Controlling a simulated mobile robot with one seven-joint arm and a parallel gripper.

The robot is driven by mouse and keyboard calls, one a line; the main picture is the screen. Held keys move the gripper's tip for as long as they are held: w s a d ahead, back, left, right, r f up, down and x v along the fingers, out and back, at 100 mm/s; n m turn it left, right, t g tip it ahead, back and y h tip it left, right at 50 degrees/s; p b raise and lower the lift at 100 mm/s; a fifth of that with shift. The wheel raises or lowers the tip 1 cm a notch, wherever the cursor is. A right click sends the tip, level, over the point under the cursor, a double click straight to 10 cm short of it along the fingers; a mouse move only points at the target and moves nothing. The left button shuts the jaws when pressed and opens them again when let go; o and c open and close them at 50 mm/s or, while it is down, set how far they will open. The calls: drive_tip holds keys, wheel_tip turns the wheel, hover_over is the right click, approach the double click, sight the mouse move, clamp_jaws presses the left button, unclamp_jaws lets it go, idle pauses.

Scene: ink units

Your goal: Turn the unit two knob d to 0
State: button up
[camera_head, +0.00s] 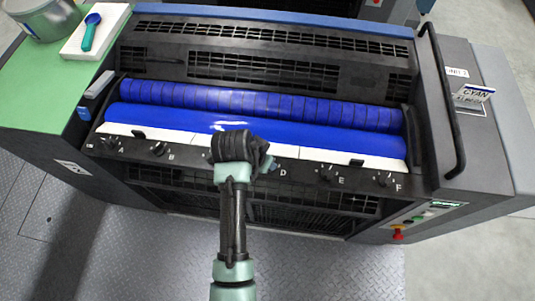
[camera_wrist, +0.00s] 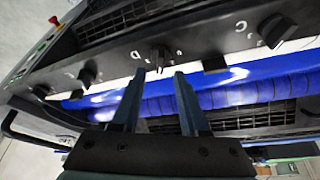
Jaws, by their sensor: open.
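Unit two is the dark press unit with blue rollers; its small sign (camera_head: 457,72) is on the right side. Knob d (camera_wrist: 157,58) is a dark knob beside the letter D, in the middle of the panel in the wrist view. My gripper (camera_wrist: 159,73) is open, its two dark fingers pointing toward knob d, one on each side of it in the picture. Whether they touch it cannot be told. In the head view my wrist covers part of the knob row, and my gripper (camera_head: 269,164) is mostly hidden beside the D label. The knob's setting is too small to read.
Neighbouring knobs stand on both sides: knob C (camera_wrist: 276,30) and knob E (camera_wrist: 88,75) in the wrist view. Knobs A (camera_head: 112,143), B (camera_head: 159,149) and F (camera_head: 384,180) share the panel. A black handrail (camera_head: 447,100) rises at right. The metal floor in front is clear.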

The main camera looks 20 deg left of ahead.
drive_tip(key=shift+x, duration=2)
clamp_jaws()
